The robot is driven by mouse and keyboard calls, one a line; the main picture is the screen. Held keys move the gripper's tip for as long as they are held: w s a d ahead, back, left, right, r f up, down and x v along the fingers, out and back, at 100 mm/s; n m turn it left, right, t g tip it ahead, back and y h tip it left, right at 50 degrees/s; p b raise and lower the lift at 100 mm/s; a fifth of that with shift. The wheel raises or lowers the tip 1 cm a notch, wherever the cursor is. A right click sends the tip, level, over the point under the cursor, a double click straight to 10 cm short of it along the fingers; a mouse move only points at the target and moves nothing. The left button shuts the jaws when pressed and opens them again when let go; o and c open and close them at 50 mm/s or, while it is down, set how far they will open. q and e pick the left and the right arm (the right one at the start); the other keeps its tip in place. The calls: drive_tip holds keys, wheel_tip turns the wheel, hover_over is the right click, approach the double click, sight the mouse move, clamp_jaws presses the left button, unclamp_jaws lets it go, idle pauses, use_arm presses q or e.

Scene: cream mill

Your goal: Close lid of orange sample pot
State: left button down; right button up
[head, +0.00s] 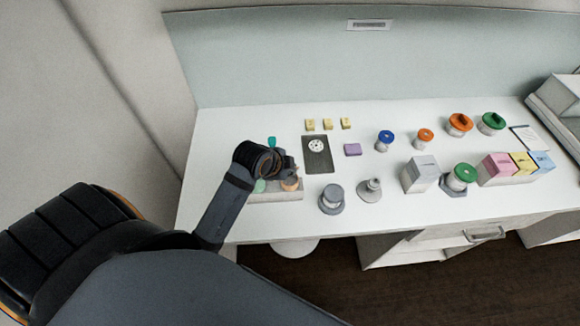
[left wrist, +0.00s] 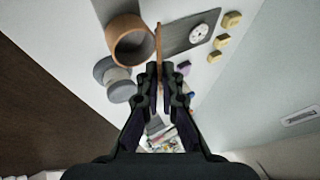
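The orange sample pot (head: 290,184) stands in a pale tray (head: 284,196) at the left of the bench, partly hidden by my arm in the head view. In the left wrist view the pot (left wrist: 124,43) is open, and its lid (left wrist: 158,42) stands on edge beside the mouth, seen as a thin strip. My left gripper (left wrist: 160,70) is at this lid, with its fingers close together and the strip running to between the tips. I cannot tell whether they touch it. My right gripper is in neither view.
A green item (head: 260,186) and a teal-topped item (head: 271,142) are close to my left gripper. A dark plate (head: 318,164) lies just right of the tray. Several lidded jars and boxes fill the right side.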

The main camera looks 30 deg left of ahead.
use_arm(q)
drive_tip(key=c, duration=1.6)
unclamp_jaws()
drive_tip(key=shift+o, duration=0.2)
drive_tip(key=v, duration=0.7)
drive_tip(key=shift+s+a+r, duration=0.15)
drive_tip(key=shift+s, duration=0.05)
